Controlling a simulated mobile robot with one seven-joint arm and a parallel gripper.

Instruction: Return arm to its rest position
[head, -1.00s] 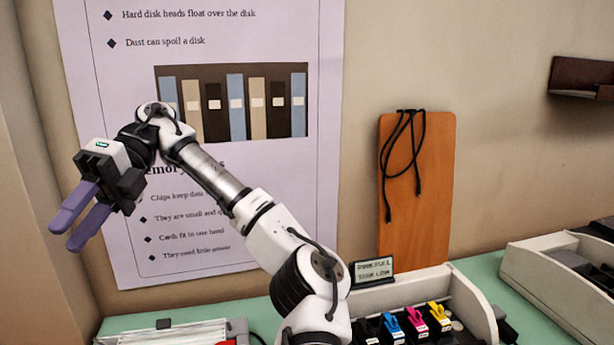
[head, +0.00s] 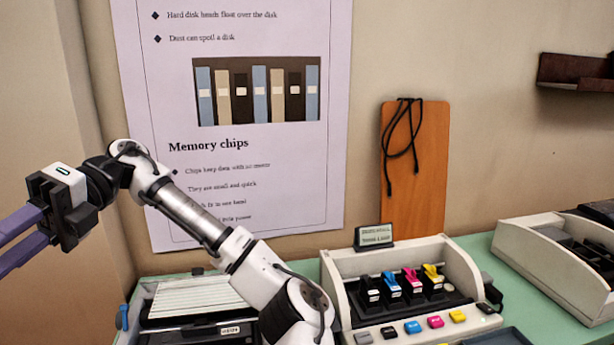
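My gripper (head: 12,246) is at the left edge of the head view, raised in front of the bare wall. Its two purple fingers point left and down, apart with a gap between them. The fingertips are cut off by the picture edge. Nothing shows between the part of the fingers I can see. My white and grey arm (head: 200,215) reaches from the bottom middle up to the left, across the lower left of the poster.
A green table (head: 290,268) bears a printer tray (head: 464,262) with colored cartridges, a grey-white box (head: 520,250) at right, and a case of pale sheets (head: 190,296) below my arm.

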